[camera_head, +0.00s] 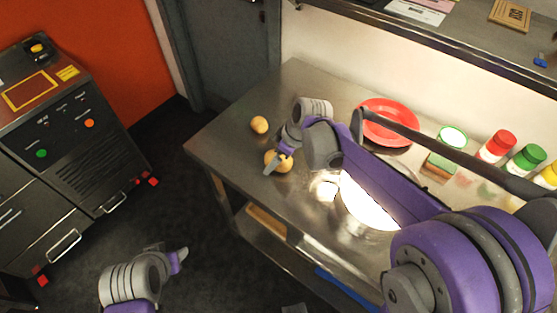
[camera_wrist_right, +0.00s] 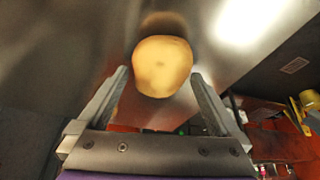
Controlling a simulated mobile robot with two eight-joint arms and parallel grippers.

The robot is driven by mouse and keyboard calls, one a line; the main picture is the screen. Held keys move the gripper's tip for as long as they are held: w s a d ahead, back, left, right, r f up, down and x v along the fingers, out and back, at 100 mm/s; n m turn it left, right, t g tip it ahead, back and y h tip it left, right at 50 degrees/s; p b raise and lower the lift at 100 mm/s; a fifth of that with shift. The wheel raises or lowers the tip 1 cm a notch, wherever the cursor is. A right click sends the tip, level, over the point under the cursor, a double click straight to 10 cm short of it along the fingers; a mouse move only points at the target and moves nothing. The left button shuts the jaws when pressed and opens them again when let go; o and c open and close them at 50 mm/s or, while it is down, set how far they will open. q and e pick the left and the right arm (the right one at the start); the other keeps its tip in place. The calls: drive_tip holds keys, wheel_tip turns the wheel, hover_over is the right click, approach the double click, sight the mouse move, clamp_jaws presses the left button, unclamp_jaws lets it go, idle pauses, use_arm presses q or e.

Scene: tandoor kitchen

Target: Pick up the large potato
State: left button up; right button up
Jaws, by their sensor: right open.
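A yellow-brown potato (camera_head: 284,164) lies on the steel table near its left edge, partly covered by my right gripper (camera_head: 277,158). It looks a little larger than a second potato (camera_head: 259,125), which lies farther back, apart from the gripper. In the right wrist view the potato (camera_wrist_right: 162,66) shows ahead of and between the fingertips of my open right gripper (camera_wrist_right: 159,76). Whether the fingers touch it I cannot tell. My left gripper (camera_head: 179,259) hangs over the floor left of the table, away from both potatoes; its jaw opening does not show clearly.
A red plate (camera_head: 388,122), a small green-rimmed bowl (camera_head: 453,137), a sponge (camera_head: 441,165) and several capped bottles (camera_head: 497,146) stand toward the back right. A shelf (camera_head: 450,40) overhangs the back. The front left tabletop is bare.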

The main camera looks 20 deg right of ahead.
drive_tip(key=c, duration=1.4)
